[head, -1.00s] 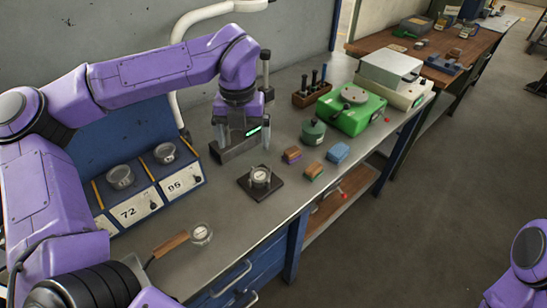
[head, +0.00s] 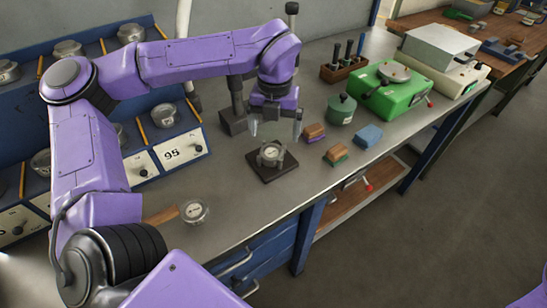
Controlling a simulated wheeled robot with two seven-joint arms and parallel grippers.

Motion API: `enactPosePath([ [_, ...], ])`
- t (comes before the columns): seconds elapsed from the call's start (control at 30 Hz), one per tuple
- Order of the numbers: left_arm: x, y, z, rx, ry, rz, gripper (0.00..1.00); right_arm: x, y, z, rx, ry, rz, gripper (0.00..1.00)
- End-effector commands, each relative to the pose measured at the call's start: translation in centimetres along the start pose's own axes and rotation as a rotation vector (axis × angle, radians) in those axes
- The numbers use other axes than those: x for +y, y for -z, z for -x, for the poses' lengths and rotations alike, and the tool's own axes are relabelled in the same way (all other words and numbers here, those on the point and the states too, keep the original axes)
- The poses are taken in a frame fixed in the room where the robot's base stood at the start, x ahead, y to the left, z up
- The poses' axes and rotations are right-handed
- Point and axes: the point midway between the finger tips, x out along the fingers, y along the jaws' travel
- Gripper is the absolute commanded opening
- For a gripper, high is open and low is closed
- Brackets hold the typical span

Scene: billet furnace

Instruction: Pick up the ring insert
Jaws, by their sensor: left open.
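A small round metal-and-clear piece (head: 271,153), which looks like the ring insert, sits on a dark square plate (head: 284,172) on the grey bench. A second round, clear-rimmed piece with a pale face (head: 195,211) lies nearer, at the end of a wooden handle (head: 161,215). I cannot tell for sure which is the ring insert. My left gripper (head: 275,130) points down with its fingers apart and empty, above and just behind the dark plate. It touches neither piece. My right gripper is out of view.
Right of the plate stand brown-topped blocks (head: 313,133), a blue block (head: 368,136), a green canister (head: 341,109) and a green machine (head: 390,92). A blue rack with dials and a 95 label (head: 171,154) stands at left. Bare bench (head: 240,205) lies in front of the plate.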

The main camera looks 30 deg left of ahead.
Motion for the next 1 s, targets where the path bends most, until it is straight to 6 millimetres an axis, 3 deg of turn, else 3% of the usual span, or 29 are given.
enactPosePath([
  [0.5, 0.7, -0.3, -7.5, 0.002, 0.000, -0.002, 0.95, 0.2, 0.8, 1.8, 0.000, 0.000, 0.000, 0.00],
  [0.73, 0.7, -0.4, -7.8, -0.001, 0.001, -0.001, 0.95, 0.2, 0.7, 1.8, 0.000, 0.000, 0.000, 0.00],
  [0.77, 0.7, -0.4, -7.8, -0.001, 0.001, -0.001, 0.88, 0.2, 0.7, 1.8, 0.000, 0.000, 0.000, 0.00],
  [1.0, 0.7, -0.4, -7.8, -0.001, 0.001, -0.001, 0.10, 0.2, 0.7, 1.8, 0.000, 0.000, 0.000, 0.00],
])
